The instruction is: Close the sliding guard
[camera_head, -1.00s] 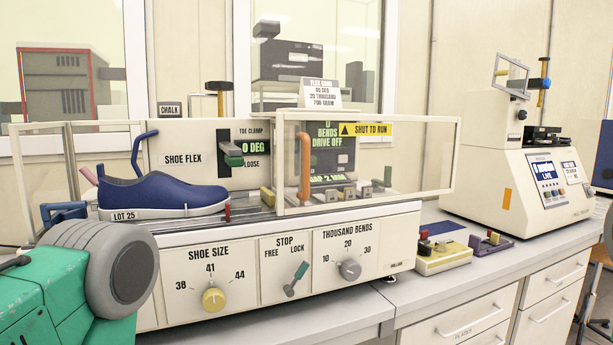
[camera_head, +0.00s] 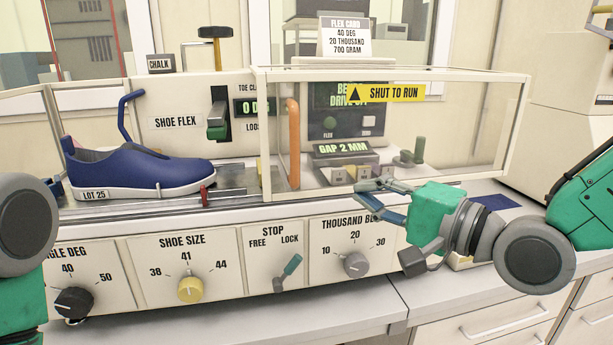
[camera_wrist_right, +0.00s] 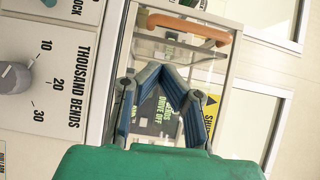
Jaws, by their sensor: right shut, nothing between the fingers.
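The sliding guard (camera_head: 521,127) is a clear box in a pale frame over the right part of the shoe flex machine. It has an orange upright handle (camera_head: 293,143) at its left end and a yellow SHUT TO RUN label (camera_head: 386,93). The guard leaves the blue shoe (camera_head: 140,168) at the left uncovered. My right gripper (camera_head: 362,190) is shut and empty in front of the guard's lower edge, right of and below the handle. In the right wrist view, the handle (camera_wrist_right: 188,27) lies beyond the fingers (camera_wrist_right: 165,72). My left gripper is out of view.
The machine front carries a yellow shoe size knob (camera_head: 190,290), a stop lever (camera_head: 288,272) and a thousand bends knob (camera_head: 356,264). A toe clamp lever (camera_head: 217,120) stands behind the shoe. A flex card (camera_head: 345,37) stands above the guard. Rails run under the shoe.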

